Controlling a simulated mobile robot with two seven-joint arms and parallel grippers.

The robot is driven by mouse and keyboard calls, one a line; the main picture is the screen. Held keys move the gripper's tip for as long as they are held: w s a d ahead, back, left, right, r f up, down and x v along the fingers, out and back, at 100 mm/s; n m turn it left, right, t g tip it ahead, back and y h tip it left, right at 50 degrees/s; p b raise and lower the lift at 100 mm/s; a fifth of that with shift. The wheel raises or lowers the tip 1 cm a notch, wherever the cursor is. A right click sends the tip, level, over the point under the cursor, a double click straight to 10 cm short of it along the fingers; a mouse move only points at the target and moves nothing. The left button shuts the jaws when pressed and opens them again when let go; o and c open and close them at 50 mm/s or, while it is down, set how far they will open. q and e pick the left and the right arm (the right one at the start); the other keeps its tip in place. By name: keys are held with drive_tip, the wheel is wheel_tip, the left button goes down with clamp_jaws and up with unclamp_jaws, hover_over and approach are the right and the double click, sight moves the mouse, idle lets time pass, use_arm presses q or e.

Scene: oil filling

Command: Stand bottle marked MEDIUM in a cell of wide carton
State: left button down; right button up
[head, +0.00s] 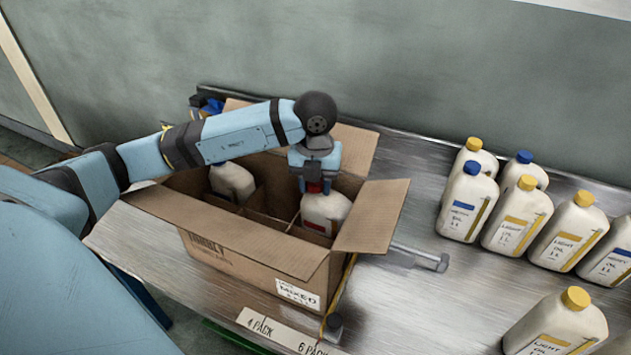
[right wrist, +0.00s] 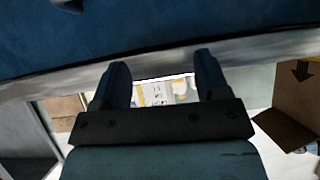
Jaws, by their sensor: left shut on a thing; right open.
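The open cardboard carton (head: 225,262), marked MIXED on its front, stands on the metal table with flaps folded out and dividers inside. My left gripper (head: 317,187) reaches down into its right part and is shut on the red-capped end of a white bottle (head: 325,210). A red label edge shows on this bottle; its wording is hidden, as is its base. Another white bottle (head: 233,180) is in a left cell. A blue-capped bottle (head: 465,207) with a blue label, its word too small to read surely, stands on the table. My right gripper (right wrist: 160,75) is open and empty.
Yellow-capped bottles, one labelled LIGHT (head: 565,235), stand with blue-capped ones at the right. A single LIGHT bottle (head: 560,325) stands nearer. A metal bar (head: 420,257) lies right of the carton. A 4 PACK / 6 PACK strip (head: 275,330) marks the front edge.

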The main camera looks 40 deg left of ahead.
use_arm(q)
drive_tip(key=shift+f+b, duration=0.6)
drive_tip(key=shift+f, duration=0.15)
drive_tip(key=c, duration=0.6)
unclamp_jaws()
wheel_tip(320, 180, up, 14)
